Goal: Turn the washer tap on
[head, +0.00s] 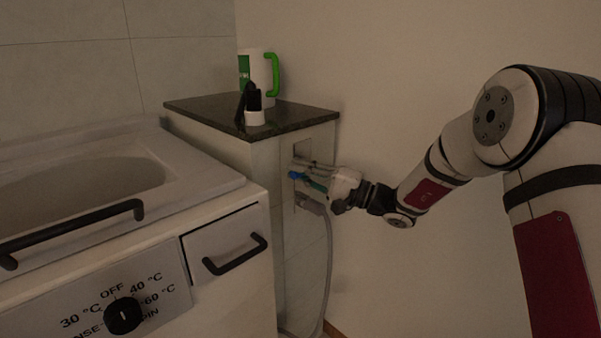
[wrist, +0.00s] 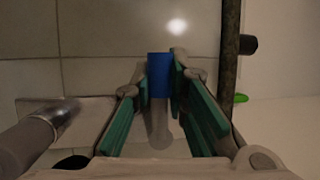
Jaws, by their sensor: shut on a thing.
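The washer tap's blue handle (head: 295,175) shows at the tiled side of the cabinet in the head view. In the wrist view the blue handle (wrist: 159,76) is upright in the picture, between the green finger pads. My gripper (head: 318,184) reaches in from the right at the tap. Its fingers (wrist: 152,95) are closed around the handle's sides in the wrist view. A grey metal pipe fitting (wrist: 48,122) shows at the left of the wrist view. The tap's body is partly hidden by my gripper.
A grey hose (head: 327,250) hangs below the tap. The washing machine (head: 225,215) stands at left, with a dial (head: 123,315).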

